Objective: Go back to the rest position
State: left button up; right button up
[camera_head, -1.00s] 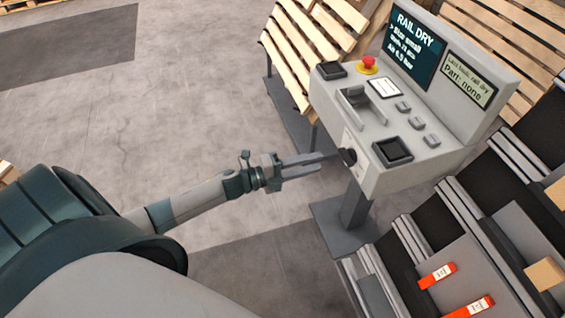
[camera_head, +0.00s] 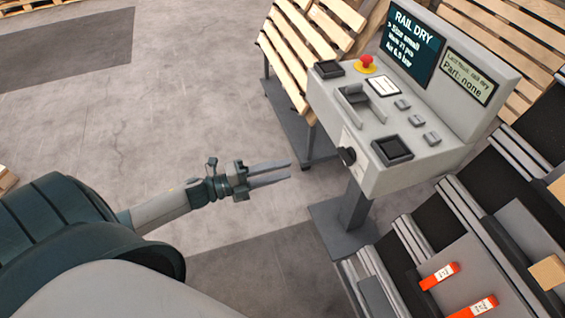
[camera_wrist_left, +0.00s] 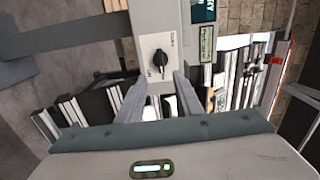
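My left gripper (camera_head: 272,174) is open and empty in the head view, in free air to the left of the grey control console (camera_head: 425,166). Its two fingers point right toward a black rotary knob (camera_head: 347,156) on the console's side, with a clear gap between. In the left wrist view the knob (camera_wrist_left: 160,60) sits on a light plate beyond the fingers, with small lettering too small to read. The fingers (camera_wrist_left: 158,95) stand apart in that view. My right gripper is not in view.
The console carries a red emergency button (camera_head: 366,64) and a screen (camera_head: 413,40) reading "RAIL DRY". Wooden pallets (camera_head: 290,60) stand behind it. A rail conveyor with orange-red parts (camera_head: 439,276) lies at the lower right. Open floor (camera_head: 150,110) lies to the left.

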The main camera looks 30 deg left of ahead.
pick_arm(q)
jog(key=s+f+n+g+y, duration=0.1)
jog(key=s+f+n+y, duration=0.25)
jog(key=f+n, duration=0.65)
jog(key=s+f+n+y, duration=0.3)
jog(key=f+n+y, duration=0.1)
jog(key=f, duration=1.2)
jog(key=s+d+f+n+g+y, duration=0.1)
jog(key=s+d+f+n+g, duration=0.2)
jog(key=s+d+f, duration=0.4)
jog(key=s+d+f+n+g, duration=0.3)
jog(key=s+d+f+n, duration=0.2)
jog(key=s+f, duration=0.6)
jog(key=shift+s+d+f+n+y, duration=0.35)
jog(key=shift+d+f, duration=0.35)
jog(key=shift+d, duration=0.55)
jog(key=shift+w+d, duration=0.1)
jog(key=shift+w, duration=0.1)
